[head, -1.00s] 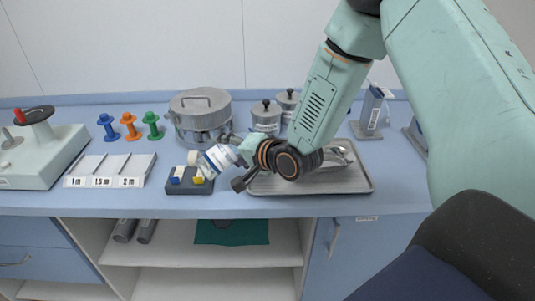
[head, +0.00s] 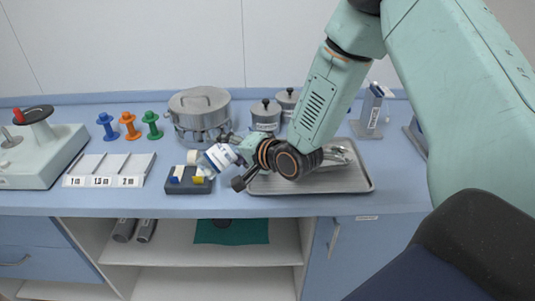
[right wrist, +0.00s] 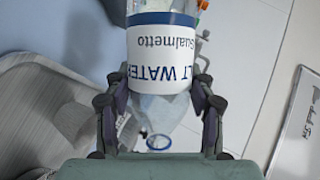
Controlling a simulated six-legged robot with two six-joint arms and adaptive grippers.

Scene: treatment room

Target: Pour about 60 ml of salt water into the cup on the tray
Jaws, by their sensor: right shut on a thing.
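The salt water bottle (head: 219,157), clear with a white and blue label, is held tilted by my right gripper (head: 234,162), above the counter left of the tray. In the right wrist view the bottle (right wrist: 162,70) sits between both fingers of the right gripper (right wrist: 160,100), its label upside down and a blue ring at its narrow end. The metal tray (head: 310,187) lies under and behind my right arm, which hides part of it. I cannot make out the cup on the tray. My left gripper is out of view.
A dark block with blue and yellow pieces (head: 190,186) stands close below the bottle. A lidded pot (head: 200,112) and lidded canisters (head: 265,117) stand behind. Colored spools (head: 129,127) and a labelled divided tray (head: 108,170) are left. The counter's front strip is clear.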

